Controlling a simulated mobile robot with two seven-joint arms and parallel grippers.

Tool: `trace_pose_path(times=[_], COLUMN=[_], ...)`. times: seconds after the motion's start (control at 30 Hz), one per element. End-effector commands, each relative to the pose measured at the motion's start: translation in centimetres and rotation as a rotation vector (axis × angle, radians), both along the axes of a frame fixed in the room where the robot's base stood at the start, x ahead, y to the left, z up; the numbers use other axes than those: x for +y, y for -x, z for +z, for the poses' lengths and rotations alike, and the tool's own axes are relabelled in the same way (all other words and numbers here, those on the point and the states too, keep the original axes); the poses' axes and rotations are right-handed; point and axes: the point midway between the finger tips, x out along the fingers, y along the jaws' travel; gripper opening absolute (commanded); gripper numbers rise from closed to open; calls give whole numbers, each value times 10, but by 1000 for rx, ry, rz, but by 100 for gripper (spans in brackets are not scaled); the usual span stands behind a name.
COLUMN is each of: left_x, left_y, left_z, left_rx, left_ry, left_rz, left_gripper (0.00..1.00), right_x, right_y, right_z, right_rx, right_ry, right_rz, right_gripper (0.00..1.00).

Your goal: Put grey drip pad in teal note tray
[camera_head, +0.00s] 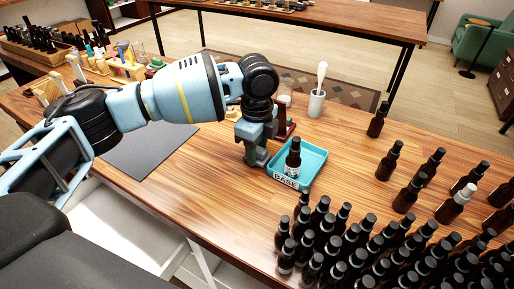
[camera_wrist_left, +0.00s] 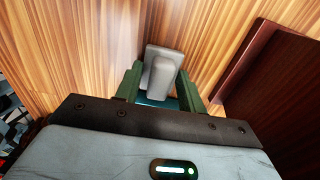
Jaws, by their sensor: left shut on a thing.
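My left gripper (camera_head: 256,158) is over the table at the left edge of the teal note tray (camera_head: 317,160). Its green fingers (camera_wrist_left: 159,85) are shut on a light grey block with a flat plate behind it, which looks like the grey drip pad (camera_wrist_left: 162,72). In the head view the pad is mostly hidden by the gripper. A strip of teal shows under the fingers in the wrist view. A dark bottle (camera_head: 293,155) stands in the tray, and a "BASE" label (camera_head: 286,181) is at its front. My right gripper is not in view.
Many dark bottles (camera_head: 345,240) crowd the front right, with several looser ones behind. A white cup (camera_head: 316,104) with a pale tool stands behind the tray. A reddish-brown wooden piece (camera_wrist_left: 245,60) is close beside the gripper. A dark grey mat (camera_head: 150,155) lies left.

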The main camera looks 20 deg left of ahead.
Motion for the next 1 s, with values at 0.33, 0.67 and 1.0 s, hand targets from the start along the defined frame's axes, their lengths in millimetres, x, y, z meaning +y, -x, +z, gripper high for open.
trace_pose_path(times=[0.33,0.67,1.0], left_x=[0,0,0], left_y=[0,0,0], left_z=[-2,-2,14], left_rx=[-2,-1,-3], left_ry=[0,0,2], left_rz=[1,1,1], left_gripper=[21,61,61], right_x=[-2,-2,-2], right_y=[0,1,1], right_z=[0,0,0], right_rx=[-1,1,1], right_ry=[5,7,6], right_rz=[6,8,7], right_gripper=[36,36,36])
